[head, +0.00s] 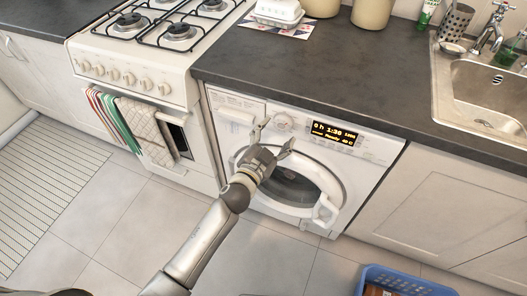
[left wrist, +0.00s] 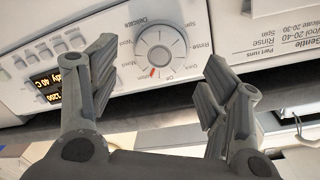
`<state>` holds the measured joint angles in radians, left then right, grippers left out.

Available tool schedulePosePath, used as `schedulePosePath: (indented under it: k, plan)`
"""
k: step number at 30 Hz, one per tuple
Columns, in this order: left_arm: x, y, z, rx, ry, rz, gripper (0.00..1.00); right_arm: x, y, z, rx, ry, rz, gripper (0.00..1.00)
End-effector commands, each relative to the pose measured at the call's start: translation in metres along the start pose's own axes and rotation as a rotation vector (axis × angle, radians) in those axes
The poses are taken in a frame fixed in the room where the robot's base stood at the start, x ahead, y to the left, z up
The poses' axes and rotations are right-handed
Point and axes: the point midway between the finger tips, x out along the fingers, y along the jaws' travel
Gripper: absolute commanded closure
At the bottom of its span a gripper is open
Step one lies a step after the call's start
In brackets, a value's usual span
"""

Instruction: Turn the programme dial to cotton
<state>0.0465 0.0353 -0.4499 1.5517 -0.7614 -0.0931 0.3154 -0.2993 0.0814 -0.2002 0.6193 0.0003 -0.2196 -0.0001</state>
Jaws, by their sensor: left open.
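The white washer (head: 296,165) stands under the dark counter. Its programme dial (head: 284,122) is on the front panel, left of the lit display (head: 334,133). In the left wrist view the dial (left wrist: 161,50) is a round grey-white knob with a red mark at its lower edge. The labels around it appear upside down and are only partly legible; I cannot tell which one the mark points to. My left gripper (head: 277,136) is open and empty in front of the panel. In the wrist view its fingers (left wrist: 160,72) are spread, with the dial between and beyond them. My right gripper is out of view.
The detergent drawer (head: 236,115) is left of the dial. The round door (head: 290,188) is below, with a protruding handle (head: 325,212). A stove (head: 130,78) with hanging towels stands left. A blue basket (head: 410,280) sits on the floor at lower right.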

Motion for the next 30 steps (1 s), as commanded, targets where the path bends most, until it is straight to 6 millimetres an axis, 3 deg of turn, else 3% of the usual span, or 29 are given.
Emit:
schedulePosePath:
  k: [9, 15, 30]
  plan:
    - [-0.061, 0.001, 0.001, 0.000, -0.002, 0.001, 0.29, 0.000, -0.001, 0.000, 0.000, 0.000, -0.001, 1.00]
    - [-0.083, 0.000, 0.001, 0.001, -0.002, 0.001, 0.29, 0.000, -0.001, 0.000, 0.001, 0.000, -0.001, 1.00]
    - [-0.091, 0.000, 0.000, 0.001, 0.000, 0.000, 0.29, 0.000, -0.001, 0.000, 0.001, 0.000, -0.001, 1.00]
